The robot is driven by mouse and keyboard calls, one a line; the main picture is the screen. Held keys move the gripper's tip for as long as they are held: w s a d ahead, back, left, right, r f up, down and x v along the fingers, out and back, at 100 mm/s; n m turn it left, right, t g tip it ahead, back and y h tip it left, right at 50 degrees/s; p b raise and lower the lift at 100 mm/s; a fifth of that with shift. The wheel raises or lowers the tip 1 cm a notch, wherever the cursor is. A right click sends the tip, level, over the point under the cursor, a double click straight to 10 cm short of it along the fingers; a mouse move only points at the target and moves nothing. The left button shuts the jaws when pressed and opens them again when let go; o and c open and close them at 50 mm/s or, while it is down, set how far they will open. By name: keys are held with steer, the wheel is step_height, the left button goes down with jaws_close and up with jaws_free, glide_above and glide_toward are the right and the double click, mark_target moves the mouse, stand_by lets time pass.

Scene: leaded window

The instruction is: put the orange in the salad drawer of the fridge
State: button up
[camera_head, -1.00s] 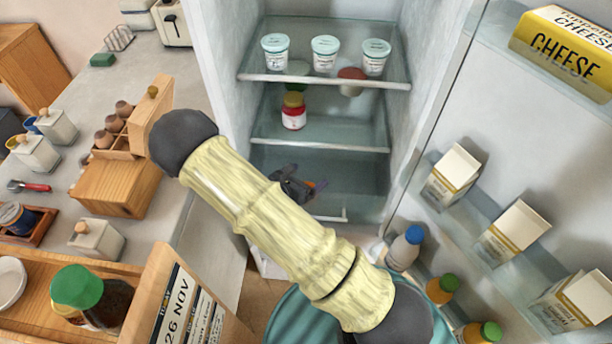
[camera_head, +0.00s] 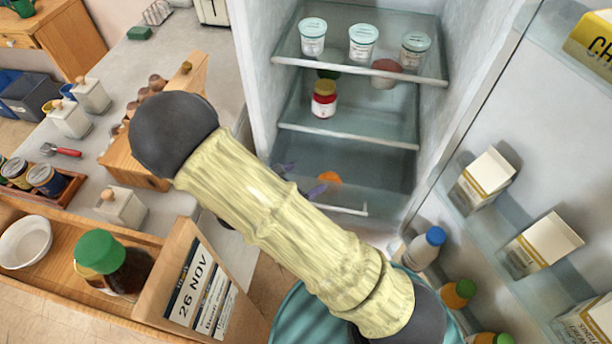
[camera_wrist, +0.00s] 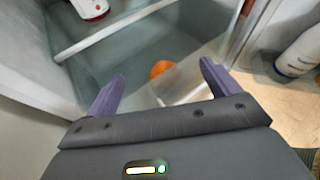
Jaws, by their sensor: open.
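The orange (camera_head: 329,177) lies low in the open fridge, in the clear salad drawer (camera_head: 345,207) at the bottom, as far as the views show. In the wrist view the orange (camera_wrist: 161,69) shows beyond my fingertips, behind the clear front of the drawer (camera_wrist: 190,92). My gripper (camera_wrist: 160,88) has its two purple fingers spread wide with nothing between them. In the head view my gripper (camera_head: 303,180) is in front of the drawer, partly hidden by my arm. The orange is apart from the fingers.
Fridge shelves above hold several tubs (camera_head: 362,43) and a red jar (camera_head: 323,99). The open door (camera_head: 480,120) at right carries cartons (camera_head: 483,178) and bottles (camera_head: 425,247). A counter with a wooden tray (camera_head: 60,235) stands at left.

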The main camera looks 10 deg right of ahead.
steer(key=shift+w, duration=0.1)
stand_by(0.3)
steer(key=s+d+r+m+g+y, duration=0.45)
steer(key=s+d+m+g, duration=0.4)
steer(key=m, duration=0.65)
steer(key=d+r+m+t+y, duration=0.2)
steer(key=r+m+y, duration=0.4)
steer(key=m, duration=0.6)
steer(key=shift+d+r, duration=0.55)
steer(key=shift+r, duration=0.25)
steer(key=shift+t, duration=0.25)
steer(key=shift+c, duration=0.5)
